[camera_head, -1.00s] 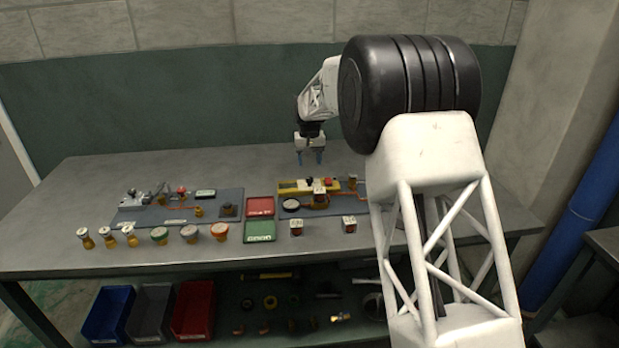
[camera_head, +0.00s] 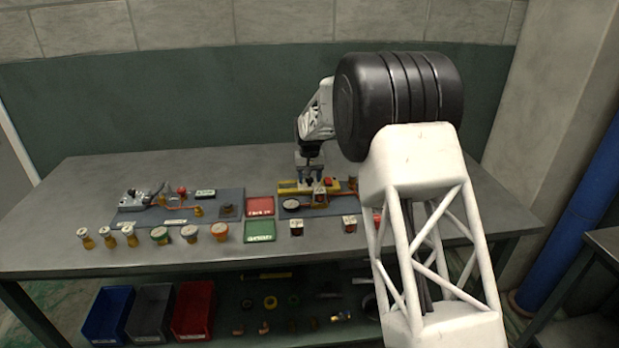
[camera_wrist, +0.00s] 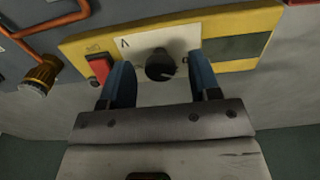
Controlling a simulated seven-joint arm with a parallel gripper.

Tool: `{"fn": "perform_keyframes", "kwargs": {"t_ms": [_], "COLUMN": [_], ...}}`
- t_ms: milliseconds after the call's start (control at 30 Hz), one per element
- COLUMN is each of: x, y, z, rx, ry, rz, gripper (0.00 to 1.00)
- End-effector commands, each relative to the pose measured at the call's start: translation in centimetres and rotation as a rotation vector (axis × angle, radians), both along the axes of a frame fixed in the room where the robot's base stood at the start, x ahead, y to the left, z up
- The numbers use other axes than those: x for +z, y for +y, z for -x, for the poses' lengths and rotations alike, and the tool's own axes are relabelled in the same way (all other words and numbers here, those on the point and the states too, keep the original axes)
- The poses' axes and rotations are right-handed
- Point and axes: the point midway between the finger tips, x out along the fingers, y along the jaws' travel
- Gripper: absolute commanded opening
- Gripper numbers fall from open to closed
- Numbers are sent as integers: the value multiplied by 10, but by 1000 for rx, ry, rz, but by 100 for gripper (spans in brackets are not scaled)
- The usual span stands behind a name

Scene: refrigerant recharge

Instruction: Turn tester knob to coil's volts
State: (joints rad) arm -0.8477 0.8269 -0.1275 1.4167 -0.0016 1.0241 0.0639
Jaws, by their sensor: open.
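The tester is a yellow box (camera_wrist: 232,22) with a white dial plate, a black round knob (camera_wrist: 160,65), a red switch (camera_wrist: 101,66) and a dark display (camera_wrist: 238,46). In the head view the yellow tester (camera_head: 290,188) lies on the right-hand mat. My gripper (camera_wrist: 163,82) is open, with one blue finger on each side of the knob and gaps to it. In the head view my gripper (camera_head: 309,180) is low over the tester. The dial markings are mostly too small or hidden to read. The coil's label cannot be read.
A brass fitting (camera_wrist: 40,74) and copper pipe (camera_wrist: 40,28) lie beside the tester. A red tray (camera_head: 260,206) and a green tray (camera_head: 260,231) sit left of the right-hand mat. Several jars line the table's front left. The table behind the tester is clear.

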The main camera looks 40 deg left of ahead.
Motion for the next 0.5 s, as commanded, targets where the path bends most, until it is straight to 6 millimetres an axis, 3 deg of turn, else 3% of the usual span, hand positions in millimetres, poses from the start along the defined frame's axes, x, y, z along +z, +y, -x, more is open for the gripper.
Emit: {"fn": "perform_keyframes", "kwargs": {"t_ms": [67,367,500], "x": [0,0,0], "y": [0,0,0], "z": [0,0,0], "rx": [0,0,-3], "ry": [0,0,0], "rz": [0,0,0], "gripper": [55,9,8]}}
